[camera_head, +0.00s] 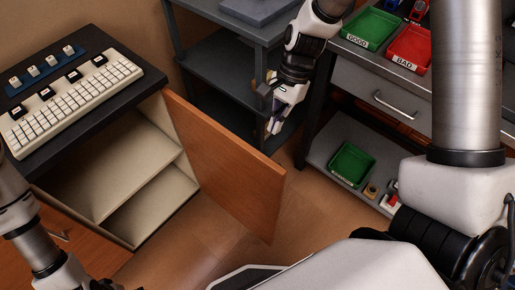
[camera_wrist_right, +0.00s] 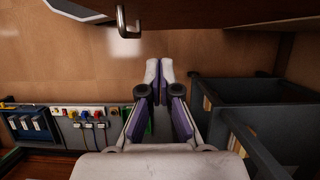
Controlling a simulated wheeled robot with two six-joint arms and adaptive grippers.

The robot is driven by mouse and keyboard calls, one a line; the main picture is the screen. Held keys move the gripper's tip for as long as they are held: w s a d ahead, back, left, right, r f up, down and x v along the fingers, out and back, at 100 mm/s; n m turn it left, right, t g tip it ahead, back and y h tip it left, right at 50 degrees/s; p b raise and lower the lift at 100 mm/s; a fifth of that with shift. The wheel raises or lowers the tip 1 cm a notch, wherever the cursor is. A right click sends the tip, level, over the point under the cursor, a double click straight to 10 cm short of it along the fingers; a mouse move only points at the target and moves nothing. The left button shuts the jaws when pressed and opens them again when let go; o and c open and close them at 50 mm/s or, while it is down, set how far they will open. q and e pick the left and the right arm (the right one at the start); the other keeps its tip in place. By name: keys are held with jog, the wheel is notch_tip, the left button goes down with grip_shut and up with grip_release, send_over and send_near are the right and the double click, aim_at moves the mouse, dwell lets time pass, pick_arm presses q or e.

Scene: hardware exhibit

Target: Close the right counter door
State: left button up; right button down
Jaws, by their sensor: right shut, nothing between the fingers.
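The right counter door (camera_head: 222,160) is an orange wood panel that stands wide open, swung out from the counter (camera_head: 150,80) at the left of the head view. The compartment behind it shows pale shelves (camera_head: 150,207). My right gripper (camera_head: 272,128) is beyond the door, to the right of its upper edge and apart from it. In the right wrist view, my right gripper (camera_wrist_right: 159,67) has its fingertips together with nothing between them. A dark wood panel with a metal handle (camera_wrist_right: 128,22) crosses the top of that view, beyond the fingertips. My left gripper is outside the views.
A keyboard (camera_head: 75,100) lies on the counter top. A grey shelf unit (camera_head: 225,72) stands close behind my right gripper. A workbench with green (camera_head: 370,28) and red (camera_head: 410,48) trays stands at right. Open brown floor (camera_head: 320,220) lies right of the door.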

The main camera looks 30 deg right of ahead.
jog(key=s+a+f+b, duration=0.2)
jog(key=a+f+b, duration=0.1)
jog(key=a+f, duration=0.2)
jog(key=shift+a+f, duration=0.15)
jog(key=shift+a, duration=0.15)
jog(key=shift+s, duration=0.1)
jog(key=shift+a, duration=0.1)
